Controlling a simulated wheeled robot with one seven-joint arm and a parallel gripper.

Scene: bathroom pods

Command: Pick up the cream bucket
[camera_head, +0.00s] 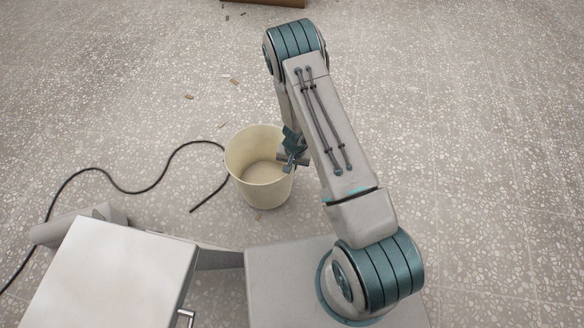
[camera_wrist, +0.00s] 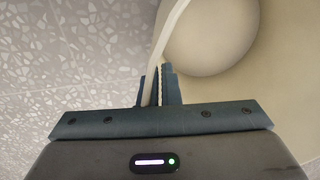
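The cream bucket (camera_head: 247,184) stands upright with its open top up, just left of my arm in the head view. It looks empty inside. My gripper (camera_head: 289,163) is at the right side of its rim. In the wrist view the bucket's pale wall (camera_wrist: 168,32) runs down between the two teal fingers of my gripper (camera_wrist: 158,88). The fingers are close together, one outside and one inside the rim, and look shut on the wall. I cannot tell whether the bucket's base touches the floor.
A black cable (camera_head: 128,191) curves over the speckled floor to the left and ends beside the bucket. Small brown scraps (camera_head: 189,97) lie behind it. A brown wooden edge (camera_head: 268,2) shows at the top. The floor on the right is clear.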

